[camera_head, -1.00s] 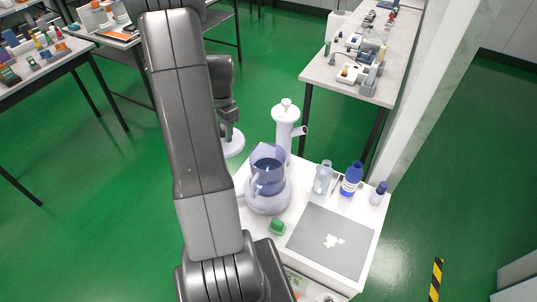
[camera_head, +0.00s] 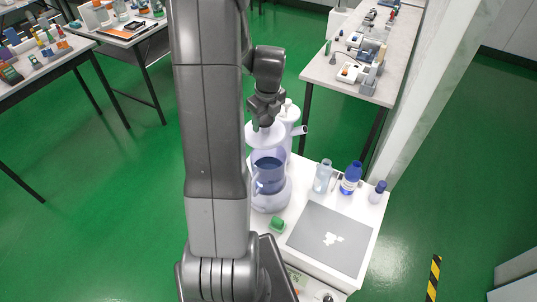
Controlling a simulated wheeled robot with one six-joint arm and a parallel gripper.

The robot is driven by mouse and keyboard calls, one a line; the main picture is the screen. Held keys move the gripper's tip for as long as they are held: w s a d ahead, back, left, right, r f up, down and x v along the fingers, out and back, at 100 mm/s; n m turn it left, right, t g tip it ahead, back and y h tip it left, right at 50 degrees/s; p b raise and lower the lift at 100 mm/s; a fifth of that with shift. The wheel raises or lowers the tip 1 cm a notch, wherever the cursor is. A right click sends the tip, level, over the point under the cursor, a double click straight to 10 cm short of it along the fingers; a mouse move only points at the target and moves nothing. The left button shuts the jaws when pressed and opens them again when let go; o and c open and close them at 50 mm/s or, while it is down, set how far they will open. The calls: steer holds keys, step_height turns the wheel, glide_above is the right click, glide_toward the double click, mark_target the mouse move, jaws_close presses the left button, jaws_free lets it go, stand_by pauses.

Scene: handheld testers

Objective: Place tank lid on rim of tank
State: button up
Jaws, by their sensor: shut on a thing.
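The tank (camera_head: 269,178) is a clear vessel with bluish contents on a pale round base, standing at the left rear of the white cart top. The tank lid (camera_head: 258,136) is a white disc. My gripper (camera_head: 265,122) is shut on the lid from above and holds it over the tank's upper end. From this angle I cannot tell whether the lid touches the rim. The fingertips are small and partly hidden, and my arm covers the area left of the tank.
A white column with a side spout (camera_head: 290,115) stands close behind the tank. A clear bottle (camera_head: 322,176), a blue bottle (camera_head: 351,178) and a small blue-capped bottle (camera_head: 377,192) stand to the right. A green block (camera_head: 277,224) and grey mat (camera_head: 318,254) lie in front.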

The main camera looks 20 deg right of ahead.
mark_target(269, 142)
steer(key=shift+s+d+r+m, duration=0.15)
steer(key=shift+s+d+m, duration=0.35)
steer(key=shift+m, duration=0.4)
step_height(269, 142, down, 10)
steer(key=shift+r+p, duration=0.1)
steer(key=shift+p, duration=0.3)
steer(key=shift+w, duration=0.1)
steer(key=shift+f+b, duration=0.45)
steer(key=shift+f, duration=0.1)
steer(key=o, duration=1)
steer(key=shift+r, duration=0.1)
